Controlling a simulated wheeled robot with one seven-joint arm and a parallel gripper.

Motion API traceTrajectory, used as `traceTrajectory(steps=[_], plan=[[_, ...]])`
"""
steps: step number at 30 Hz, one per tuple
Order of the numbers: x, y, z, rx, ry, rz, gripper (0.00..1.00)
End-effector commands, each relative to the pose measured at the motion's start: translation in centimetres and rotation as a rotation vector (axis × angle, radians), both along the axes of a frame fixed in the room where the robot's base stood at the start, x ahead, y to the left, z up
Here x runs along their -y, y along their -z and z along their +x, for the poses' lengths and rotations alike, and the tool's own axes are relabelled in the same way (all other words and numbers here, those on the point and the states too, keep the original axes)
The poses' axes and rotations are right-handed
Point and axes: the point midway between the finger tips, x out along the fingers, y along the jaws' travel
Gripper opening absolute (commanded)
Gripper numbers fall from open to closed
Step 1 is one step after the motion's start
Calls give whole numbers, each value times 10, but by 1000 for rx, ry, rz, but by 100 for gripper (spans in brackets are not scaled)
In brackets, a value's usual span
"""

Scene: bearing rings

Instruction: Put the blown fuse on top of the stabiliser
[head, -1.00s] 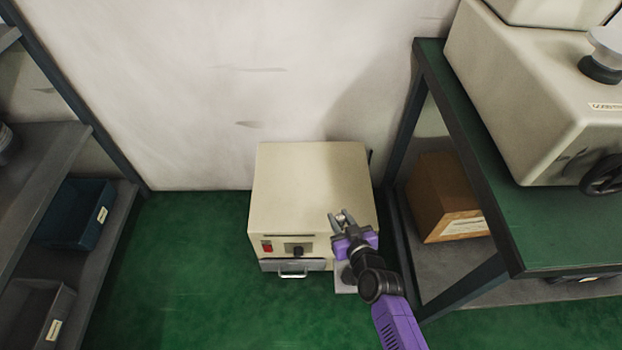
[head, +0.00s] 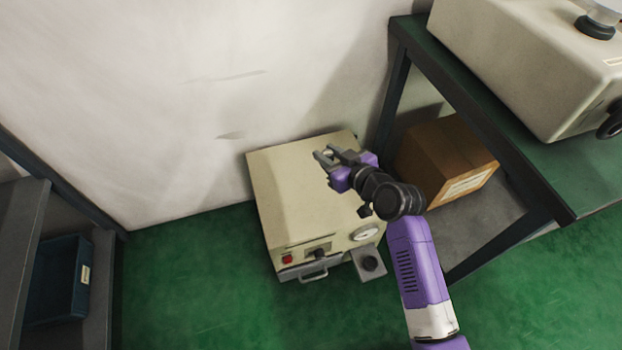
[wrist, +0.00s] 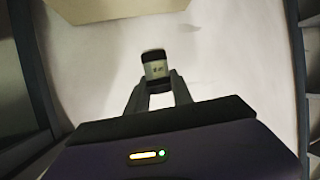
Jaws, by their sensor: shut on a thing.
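The stabiliser is a cream box (head: 300,190) standing on the green floor against the wall, with a red switch, a dark knob and a drawer handle on its front. Its top is bare apart from my arm in front of part of it. My gripper (head: 324,158) shows in front of the right part of the box top in the head view. In the wrist view my gripper (wrist: 158,92) is shut on the fuse (wrist: 156,66), a small pale cylinder with dark ends and a printed mark. In the head view the fuse is too small to make out clearly.
A green-topped bench (head: 480,100) with a large cream machine (head: 530,60) stands at the right, a brown carton (head: 445,160) on its lower shelf. Grey shelving with a dark blue bin (head: 58,280) stands at the left. The floor in front is clear.

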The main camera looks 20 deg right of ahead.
Motion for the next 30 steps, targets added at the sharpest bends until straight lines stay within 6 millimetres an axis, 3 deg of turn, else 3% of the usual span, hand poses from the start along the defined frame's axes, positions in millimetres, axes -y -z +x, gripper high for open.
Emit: traceTrajectory(steps=[5, 21, 30], plan=[[1, 12, 0, -2, -3, 0, 0], [1, 137, 1, 0, -3, 1, 0], [1, 163, 1, 1, -3, 1, 0]])
